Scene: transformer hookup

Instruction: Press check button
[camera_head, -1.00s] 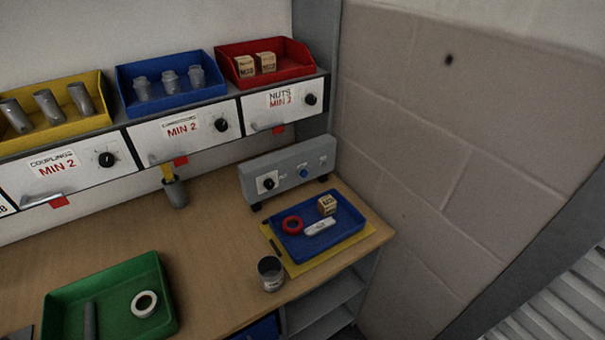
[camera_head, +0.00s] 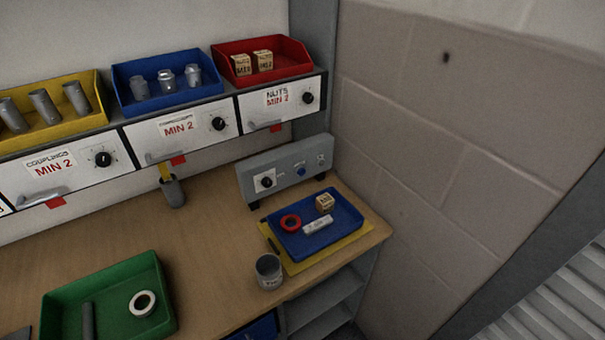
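A grey control box (camera_head: 287,170) stands on short feet at the back right of the wooden workbench, against the wall. The lettering on the box is too small to read. Neither of my grippers is in view.
A blue tray (camera_head: 338,241) with a red ring, a white piece and a small box lies on a yellow mat before the control box. A grey cup (camera_head: 268,271) stands left of it. A green tray (camera_head: 62,310) lies front left. A shelf with bins runs above.

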